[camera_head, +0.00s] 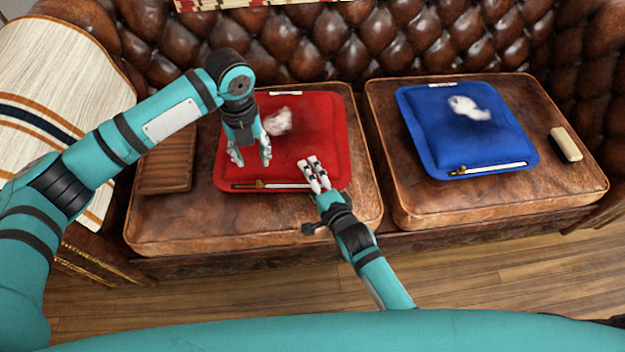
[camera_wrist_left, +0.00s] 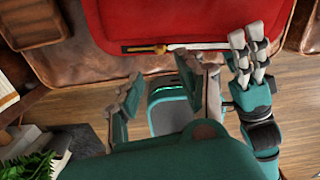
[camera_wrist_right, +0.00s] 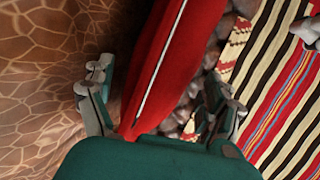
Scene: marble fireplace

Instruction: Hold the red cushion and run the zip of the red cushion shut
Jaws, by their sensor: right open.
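The red cushion (camera_head: 325,130) lies on the left seat of the brown leather sofa. Along its front edge runs a zip (camera_head: 285,186), dark at the left and pale to the right of its brass-coloured pull (camera_head: 259,184). The pull also shows in the left wrist view (camera_wrist_left: 160,49). My left gripper (camera_head: 251,160) is open and empty, pointing down over the cushion's front left part. My right gripper (camera_head: 314,168) is open at the cushion's front right. In the right wrist view the cushion's edge (camera_wrist_right: 170,70) lies between its spread fingers; contact cannot be told.
A blue cushion (camera_head: 462,140) with its own zip lies on the right seat, with a cream block (camera_head: 565,144) to its right. White fluff (camera_head: 277,121) sits on the red cushion. A brown ridged item (camera_head: 166,160) lies left of it. Wood floor is clear in front.

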